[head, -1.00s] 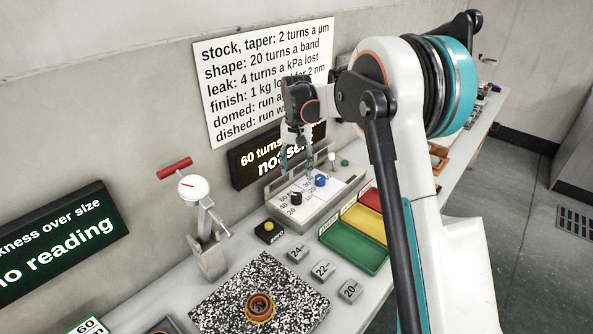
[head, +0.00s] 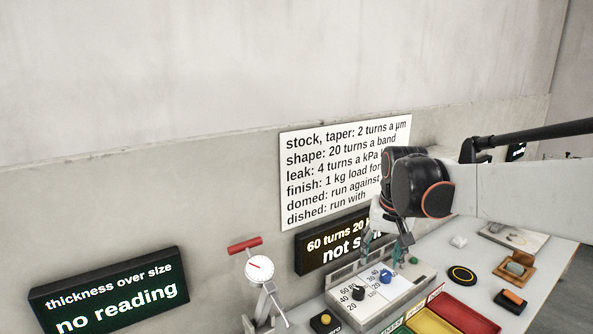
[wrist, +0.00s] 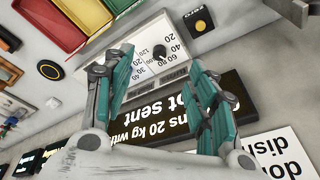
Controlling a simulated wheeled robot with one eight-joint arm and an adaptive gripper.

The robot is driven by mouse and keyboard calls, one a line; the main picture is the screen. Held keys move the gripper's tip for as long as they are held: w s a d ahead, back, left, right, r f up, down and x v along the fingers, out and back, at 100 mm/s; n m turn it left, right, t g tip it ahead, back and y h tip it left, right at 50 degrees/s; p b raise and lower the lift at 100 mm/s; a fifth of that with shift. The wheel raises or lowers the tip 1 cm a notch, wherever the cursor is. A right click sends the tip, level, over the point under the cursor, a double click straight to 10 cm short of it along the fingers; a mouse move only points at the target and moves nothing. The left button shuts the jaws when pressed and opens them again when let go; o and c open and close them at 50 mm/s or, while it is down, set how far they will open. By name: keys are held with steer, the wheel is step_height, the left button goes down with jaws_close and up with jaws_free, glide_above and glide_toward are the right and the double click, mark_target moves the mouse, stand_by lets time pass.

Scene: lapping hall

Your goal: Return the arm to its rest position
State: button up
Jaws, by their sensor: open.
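My gripper (head: 386,250) hangs from my arm at the right of the head view, fingers pointing down over the back of the grey control box (head: 395,305). Its two teal fingers (wrist: 163,85) are spread apart and nothing shows between them in the wrist view. The box has a black knob (head: 358,292) and a blue knob (head: 386,277) on its white dial face. The black knob also shows in the wrist view (wrist: 160,58), beyond the fingers. The blue knob there is hidden or cannot be made out.
A dark display (head: 340,243) and a white sign (head: 330,190) are on the wall close behind my gripper. A dial gauge (head: 260,270) stands to the left. Red (head: 465,313) and yellow (head: 425,322) trays lie right of the box. Small items sit farther along the bench.

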steer(key=s+f+n+t, duration=0.1)
steer(key=s+t, duration=0.1)
steer(key=s, duration=1)
steer(key=s+f+n+t, duration=0.1)
steer(key=s+t, duration=0.1)
steer(key=s, duration=1)
steer(key=shift+s+f, duration=0.25)
stand_by(0.4)
